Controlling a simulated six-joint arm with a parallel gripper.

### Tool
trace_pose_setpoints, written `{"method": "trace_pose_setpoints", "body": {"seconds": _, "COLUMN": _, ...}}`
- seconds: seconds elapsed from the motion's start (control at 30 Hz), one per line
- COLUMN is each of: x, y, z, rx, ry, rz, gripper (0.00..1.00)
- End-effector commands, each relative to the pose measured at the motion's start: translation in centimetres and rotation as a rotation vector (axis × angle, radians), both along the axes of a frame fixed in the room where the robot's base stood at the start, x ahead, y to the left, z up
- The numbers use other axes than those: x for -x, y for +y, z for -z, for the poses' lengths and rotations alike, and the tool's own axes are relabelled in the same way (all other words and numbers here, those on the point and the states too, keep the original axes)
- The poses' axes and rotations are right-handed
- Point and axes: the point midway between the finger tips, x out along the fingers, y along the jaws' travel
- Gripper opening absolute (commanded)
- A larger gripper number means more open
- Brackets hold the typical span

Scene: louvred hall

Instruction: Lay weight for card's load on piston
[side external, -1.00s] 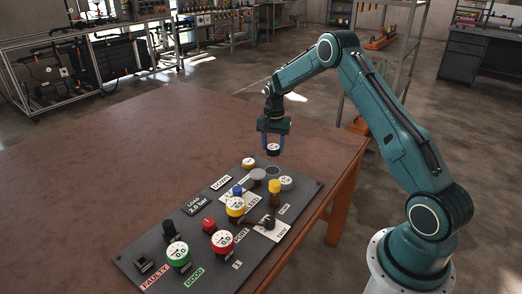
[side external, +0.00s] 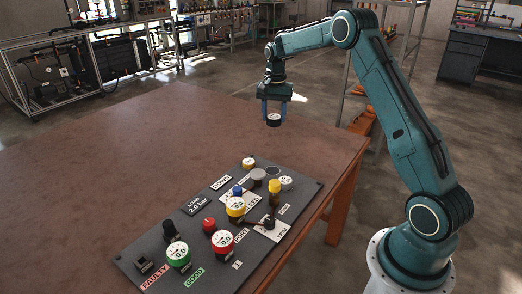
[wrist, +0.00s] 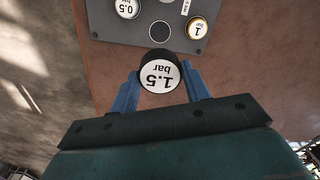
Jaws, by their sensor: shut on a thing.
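My gripper (side external: 274,112) is shut on a dark round weight (side external: 273,120) with a white top and holds it in the air above the table, beyond the panel's far end. In the wrist view the weight (wrist: 161,75) reads "1.5 bar" between the blue fingers. A yellow-ringed "1 bar" weight (wrist: 197,29) and a white "0.5 bar" weight (wrist: 127,9) stand either side of an empty round spot (wrist: 159,31). A grey-topped cylinder (side external: 258,174) beside them looks like the piston.
The dark panel (side external: 150,252) also carries a yellow-topped post (side external: 274,187), several gauges, a red knob (side external: 209,224), a black knob (side external: 169,230) and FAULTY and GOOD labels. The table (side external: 110,180) left of the panel is bare.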

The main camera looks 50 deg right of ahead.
Motion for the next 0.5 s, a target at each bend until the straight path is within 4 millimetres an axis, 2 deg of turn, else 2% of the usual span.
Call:
{"method": "trace_pose_setpoints", "body": {"seconds": 0.37, "x": -0.04, "y": 0.0, "z": -0.09, "rx": 0.001, "ry": -0.003, "rz": 0.0, "gripper": 0.09}}
{"method": "trace_pose_setpoints", "body": {"seconds": 0.5, "x": -0.11, "y": 0.58, "z": -0.46, "rx": 0.001, "ry": -0.003, "rz": -0.001, "gripper": 0.09}}
